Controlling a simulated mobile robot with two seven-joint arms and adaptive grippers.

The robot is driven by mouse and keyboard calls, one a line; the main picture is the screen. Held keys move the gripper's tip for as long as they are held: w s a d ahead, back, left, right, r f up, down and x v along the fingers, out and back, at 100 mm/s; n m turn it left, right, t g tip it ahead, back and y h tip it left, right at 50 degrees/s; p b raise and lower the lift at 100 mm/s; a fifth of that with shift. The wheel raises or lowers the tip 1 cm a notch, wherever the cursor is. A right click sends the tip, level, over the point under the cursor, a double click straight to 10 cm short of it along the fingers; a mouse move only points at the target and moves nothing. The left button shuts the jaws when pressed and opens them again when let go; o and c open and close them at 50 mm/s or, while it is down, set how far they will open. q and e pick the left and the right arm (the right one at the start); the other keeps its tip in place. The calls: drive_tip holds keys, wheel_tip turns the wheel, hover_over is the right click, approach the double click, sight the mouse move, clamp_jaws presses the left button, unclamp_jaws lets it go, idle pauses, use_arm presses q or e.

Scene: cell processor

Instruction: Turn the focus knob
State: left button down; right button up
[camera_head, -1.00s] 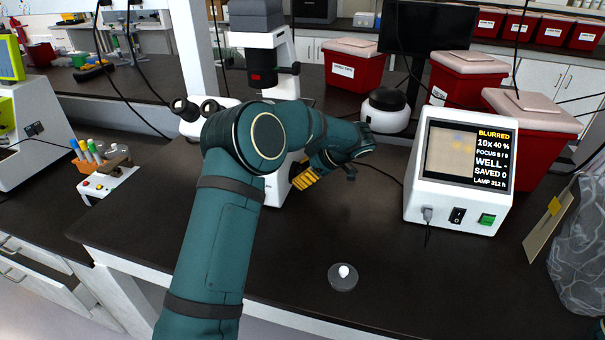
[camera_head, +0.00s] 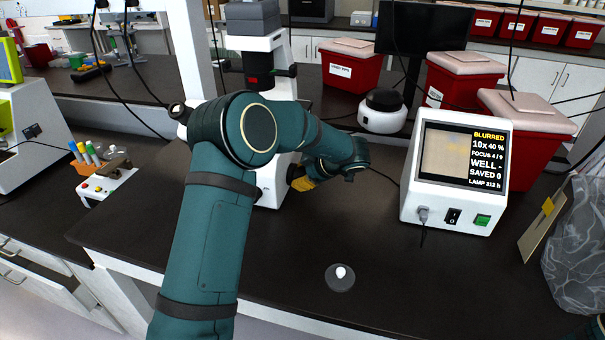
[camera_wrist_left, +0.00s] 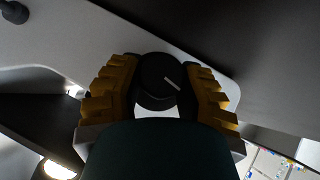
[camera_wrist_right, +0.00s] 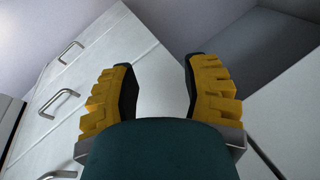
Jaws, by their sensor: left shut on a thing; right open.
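The focus knob (camera_wrist_left: 158,82) is a round black dial with a white mark, on the pale side of the microscope (camera_head: 268,55). In the left wrist view my left gripper (camera_wrist_left: 161,88) is shut on the knob, one yellow-padded finger on each side. In the head view the left gripper (camera_head: 303,183) is at the microscope's lower right side, partly hidden by my arm. The monitor box (camera_head: 462,165) reads BLURRED, 10x 40 %, FOCUS 4 / 9, WELL -, SAVED 0. My right gripper (camera_wrist_right: 162,90) is open and empty in the right wrist view, facing white drawers.
Red bins (camera_head: 464,85) and a white-and-black round device (camera_head: 383,111) stand behind. The front bench is largely clear.

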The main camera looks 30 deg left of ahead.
use_arm(q)
drive_tip(key=shift+s+a+n+t+y+b, duration=0.15)
drive_tip(key=shift+a+n+t+y+b, duration=0.15)
drive_tip(key=shift+a+n+t+b, duration=0.25)
drive_tip(key=shift+n+t+y+b, duration=0.3)
drive_tip(key=shift+n+t+b, duration=0.25)
drive_tip(key=shift+t, duration=0.3)
drive_tip(key=shift+r, duration=0.1)
drive_tip(key=c, duration=0.6)
unclamp_jaws()
drive_tip(key=shift+o, duration=0.2)
drive_tip(key=shift+s+a, duration=0.1)
drive_tip(key=shift+a, duration=0.05)
drive_tip(key=shift+d, duration=0.35)
drive_tip(key=v, duration=1.1)
drive_tip(key=shift+s, duration=0.25)
drive_tip(key=shift+r, duration=0.1)
